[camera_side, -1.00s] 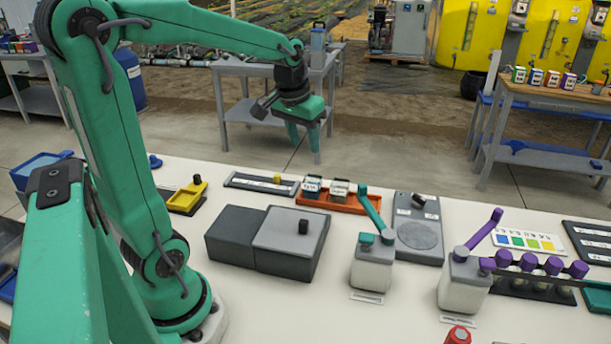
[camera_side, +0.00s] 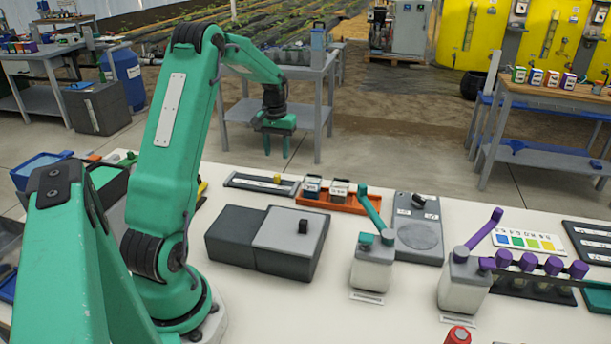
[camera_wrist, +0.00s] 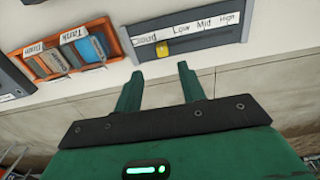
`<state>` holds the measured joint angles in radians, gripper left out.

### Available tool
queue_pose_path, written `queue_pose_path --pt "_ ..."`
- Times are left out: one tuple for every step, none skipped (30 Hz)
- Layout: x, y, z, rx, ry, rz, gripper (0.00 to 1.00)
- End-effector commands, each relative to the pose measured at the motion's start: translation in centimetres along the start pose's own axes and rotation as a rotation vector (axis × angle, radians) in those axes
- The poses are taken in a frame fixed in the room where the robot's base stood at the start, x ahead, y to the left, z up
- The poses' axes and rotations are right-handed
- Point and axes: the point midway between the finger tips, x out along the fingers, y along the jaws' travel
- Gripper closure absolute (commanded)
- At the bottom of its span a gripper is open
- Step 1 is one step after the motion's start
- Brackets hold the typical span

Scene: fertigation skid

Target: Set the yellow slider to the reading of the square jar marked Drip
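The yellow slider (camera_wrist: 163,47) sits on a dark grey plate (camera_wrist: 205,36) marked Low, Mid and High, with a fourth label at the left that looks like Closed. It lies between that label and Low; it also shows in the side view (camera_side: 278,178). Two square jars stand in an orange tray (camera_wrist: 105,30): one marked Tank (camera_wrist: 88,48) and one whose label looks like Drip (camera_wrist: 48,60). Their readings are too small to tell. My gripper (camera_wrist: 159,85) is open and empty, apart from the slider; in the side view it hangs beyond the bench's back edge (camera_side: 277,145).
A grey box (camera_side: 250,240) with a black knob stands before the slider plate. A white bottle with a green lever (camera_side: 372,265) and a grey scale-like plate (camera_side: 418,230) stand to the right. Bare white bench top lies in front.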

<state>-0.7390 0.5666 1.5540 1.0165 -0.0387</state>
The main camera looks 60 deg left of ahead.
Motion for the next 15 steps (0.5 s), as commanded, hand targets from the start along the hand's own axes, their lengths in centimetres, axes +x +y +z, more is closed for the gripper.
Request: queue_pose_path --pt "0.3 -0.3 -0.2 -0.006 -0.003 0.000 0.60" --pt "0.3 -0.3 -0.2 -0.007 -0.004 0.000 0.60" --pt "0.4 -0.4 -0.3 -0.009 -0.004 0.000 0.60" --pt "0.4 -0.4 -0.3 -0.009 -0.005 0.000 0.60" --pt "0.4 -0.4 -0.3 -0.009 -0.005 0.000 0.60" --pt "0.4 -0.4 -0.3 -0.009 -0.005 0.000 0.60" --pt "0.5 -0.4 -0.3 -0.009 -0.005 0.000 0.60" --pt "0.5 -0.4 -0.3 -0.009 -0.005 0.000 0.60" --pt "0.5 -0.4 -0.3 -0.009 -0.005 0.000 0.60" --pt "0.6 -0.4 -0.3 -0.008 -0.005 0.000 0.60" --pt "0.7 -0.4 -0.3 -0.008 -0.005 0.000 0.60" --pt "0.9 -0.4 -0.3 -0.008 -0.006 0.000 0.60" --pt "1.1 -0.4 -0.2 -0.008 -0.006 0.000 0.60" --pt "1.3 -0.4 -0.2 -0.008 -0.006 0.000 0.60" --pt "1.6 -0.4 -0.2 -0.008 -0.007 0.000 0.60"
